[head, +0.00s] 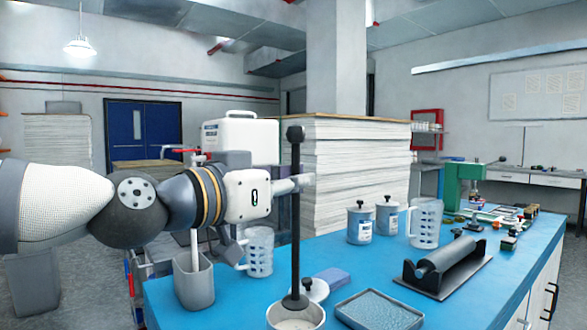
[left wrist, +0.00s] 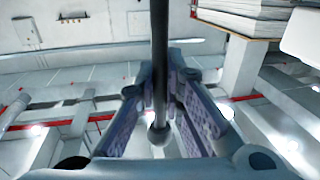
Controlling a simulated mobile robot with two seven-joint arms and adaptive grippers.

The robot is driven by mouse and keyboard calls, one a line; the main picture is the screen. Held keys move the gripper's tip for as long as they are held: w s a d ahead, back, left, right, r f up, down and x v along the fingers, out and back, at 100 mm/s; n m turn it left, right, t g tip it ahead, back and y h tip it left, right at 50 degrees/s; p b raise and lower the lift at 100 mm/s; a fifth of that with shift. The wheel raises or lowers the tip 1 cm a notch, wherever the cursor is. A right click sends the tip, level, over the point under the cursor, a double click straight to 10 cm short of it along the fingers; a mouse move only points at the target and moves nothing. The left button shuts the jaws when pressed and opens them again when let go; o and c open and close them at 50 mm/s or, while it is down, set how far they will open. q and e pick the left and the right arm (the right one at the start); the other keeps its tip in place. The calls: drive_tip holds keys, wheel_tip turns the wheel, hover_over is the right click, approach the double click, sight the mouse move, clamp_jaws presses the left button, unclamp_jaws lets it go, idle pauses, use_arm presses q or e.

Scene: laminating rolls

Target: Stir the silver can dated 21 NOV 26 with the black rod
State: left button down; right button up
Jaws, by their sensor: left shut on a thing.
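My left gripper (head: 296,184) is shut on the upright black rod (head: 295,235), high up near its round knob. In the left wrist view, the fingers (left wrist: 162,105) close on both sides of the rod (left wrist: 160,50). The rod's lower end is at the open mouth of a silver can (head: 297,323) with pale contents, at the bottom edge of the head view. How deep it reaches is hard to tell. No date shows on this can. Two lidded silver cans (head: 360,225) (head: 387,220) stand farther back; their labels are too small to read.
A loose lid (head: 316,289) lies behind the open can. A shallow tray (head: 380,312), a roller on a stand (head: 445,266), clear jugs (head: 260,252) (head: 426,224) and a grey holder (head: 193,284) stand on the blue bench (head: 345,262). Paper stacks (head: 350,170) rise behind.

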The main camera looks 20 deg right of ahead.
use_arm(q)
drive_tip(key=shift+f+b, duration=1.55)
drive_tip(key=shift+f, duration=4.45)
use_arm(e)
drive_tip(key=shift+g, duration=0.7)
drive_tip(key=shift+s+d+f, duration=0.1)
drive_tip(key=shift+s+f, duration=1.65)
drive_tip(key=shift+f, duration=0.15)
